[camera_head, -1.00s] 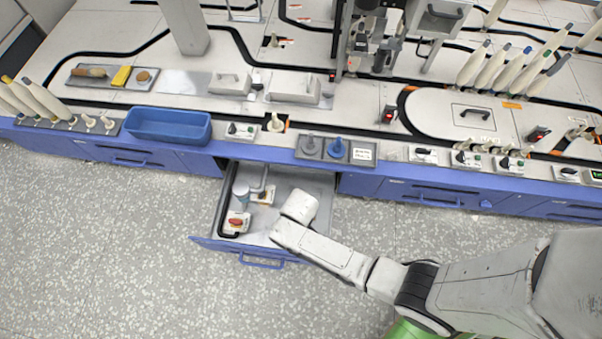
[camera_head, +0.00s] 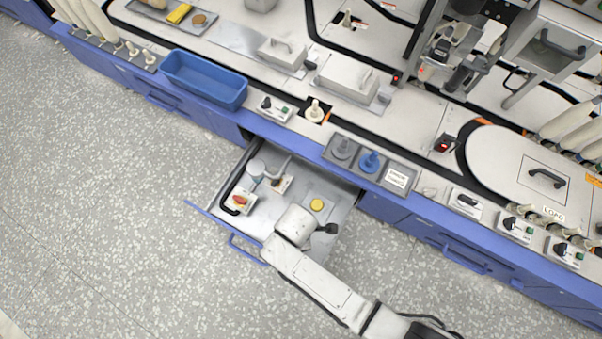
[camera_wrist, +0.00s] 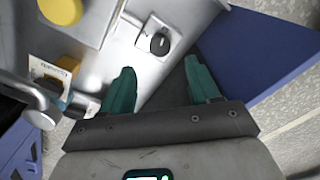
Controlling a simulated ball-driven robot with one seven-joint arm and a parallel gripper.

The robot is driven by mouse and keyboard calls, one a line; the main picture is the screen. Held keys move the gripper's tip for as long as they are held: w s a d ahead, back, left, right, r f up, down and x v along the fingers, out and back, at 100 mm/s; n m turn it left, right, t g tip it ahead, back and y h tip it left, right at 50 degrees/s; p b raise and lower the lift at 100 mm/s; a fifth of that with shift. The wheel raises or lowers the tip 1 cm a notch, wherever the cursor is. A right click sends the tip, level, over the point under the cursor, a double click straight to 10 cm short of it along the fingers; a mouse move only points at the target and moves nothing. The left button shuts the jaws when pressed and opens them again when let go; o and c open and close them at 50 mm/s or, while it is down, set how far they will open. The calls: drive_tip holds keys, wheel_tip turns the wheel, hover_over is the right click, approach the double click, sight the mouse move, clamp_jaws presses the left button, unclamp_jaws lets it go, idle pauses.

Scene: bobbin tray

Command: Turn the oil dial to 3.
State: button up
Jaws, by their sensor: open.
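A black dial (camera_wrist: 158,43) with a pale pointer mark sits on a small white plate in the drawer, in the wrist view. I take it for the oil dial; its numbers are too small to read. My gripper (camera_wrist: 158,70) is open and empty, its teal fingers apart, pointing toward the dial. The dial shows just beyond the gap between them, apart from both. In the head view the end of my arm is over the open drawer (camera_head: 262,222) and seems to hide the dial.
The drawer also holds a yellow round piece (camera_head: 317,205), a red-knobbed plate (camera_head: 240,202), a pale cup (camera_head: 256,168) and a small plate (camera_head: 280,183) beside a tube. The blue drawer front (camera_wrist: 250,50) rises close to the right finger. A blue bin (camera_head: 205,80) stands on the bench above.

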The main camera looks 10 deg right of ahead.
wheel_tip(320, 180, down, 8)
drive_tip(key=b, duration=0.3)
drive_tip(key=shift+r+b, duration=0.15)
drive_tip(key=shift+b, duration=0.15)
